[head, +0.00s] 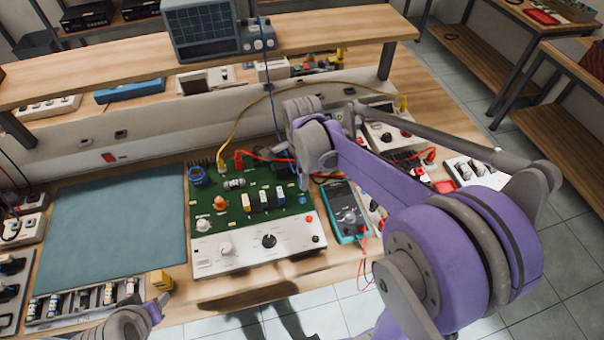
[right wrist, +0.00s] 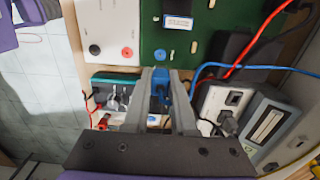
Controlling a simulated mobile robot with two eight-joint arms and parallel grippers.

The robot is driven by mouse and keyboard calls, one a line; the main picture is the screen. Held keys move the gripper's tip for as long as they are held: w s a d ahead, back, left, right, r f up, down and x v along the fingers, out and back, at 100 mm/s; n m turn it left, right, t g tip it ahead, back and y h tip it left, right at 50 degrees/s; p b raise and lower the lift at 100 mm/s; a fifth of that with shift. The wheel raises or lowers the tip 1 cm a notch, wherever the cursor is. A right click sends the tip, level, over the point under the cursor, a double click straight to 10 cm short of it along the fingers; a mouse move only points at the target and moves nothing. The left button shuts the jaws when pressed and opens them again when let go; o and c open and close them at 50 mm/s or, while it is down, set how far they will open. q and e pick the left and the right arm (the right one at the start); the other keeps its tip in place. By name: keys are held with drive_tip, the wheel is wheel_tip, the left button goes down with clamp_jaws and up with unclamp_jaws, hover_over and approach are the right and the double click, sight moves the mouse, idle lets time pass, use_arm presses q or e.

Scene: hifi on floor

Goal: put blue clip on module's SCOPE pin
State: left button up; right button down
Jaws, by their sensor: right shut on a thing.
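The module (head: 245,215) is a green board with a white front panel, lying on the bench; it also shows at the top of the right wrist view (right wrist: 205,40). My right gripper (right wrist: 160,100) is shut on the blue clip (right wrist: 158,88), near the board's right edge. I cannot tell its height above the board. A blue cable (right wrist: 225,66) is beside it. In the head view my own wrist hides the fingertips and the clip. I cannot make out which pin is SCOPE.
A yellow clip and a red clip (head: 238,158) stand at the board's back edge. A teal multimeter (head: 345,208) lies right of the module. A scope (head: 202,30) stands on the shelf, with a blue cable (head: 270,75) hanging down. The blue-grey mat (head: 120,220) on the left is clear.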

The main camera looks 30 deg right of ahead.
drive_tip(key=shift+d+f+b, duration=0.1)
drive_tip(key=shift+f+b, duration=0.2)
drive_tip(key=shift+f, duration=0.35)
use_arm(q)
drive_tip(key=shift+s+d+f+b, duration=0.1)
drive_tip(key=shift+s+f+b, duration=0.25)
drive_tip(key=shift+f, duration=0.35)
drive_tip(key=shift+s+a+f+b, duration=0.1)
drive_tip(key=shift+s+f+b, duration=0.1)
drive_tip(key=shift+f+b, duration=0.35)
drive_tip(key=shift+s+d+f+b, duration=0.1)
drive_tip(key=shift+s+f+b, duration=0.15)
drive_tip(key=shift+f, duration=0.6)
use_arm(e)
hover_over(302, 200)
drive_tip(key=shift+s+f, duration=0.1)
drive_tip(key=shift+f, duration=2.25)
use_arm(q)
drive_tip(key=shift+f, duration=0.15)
drive_tip(key=shift+s+f+b, duration=0.25)
drive_tip(key=shift+f+b, duration=0.4)
drive_tip(key=shift+f, duration=0.05)
use_arm(e)
drive_tip(key=shift+f, duration=0.8)
drive_tip(key=c, duration=0.7)
unclamp_jaws()
drive_tip(key=shift+o, duration=0.2)
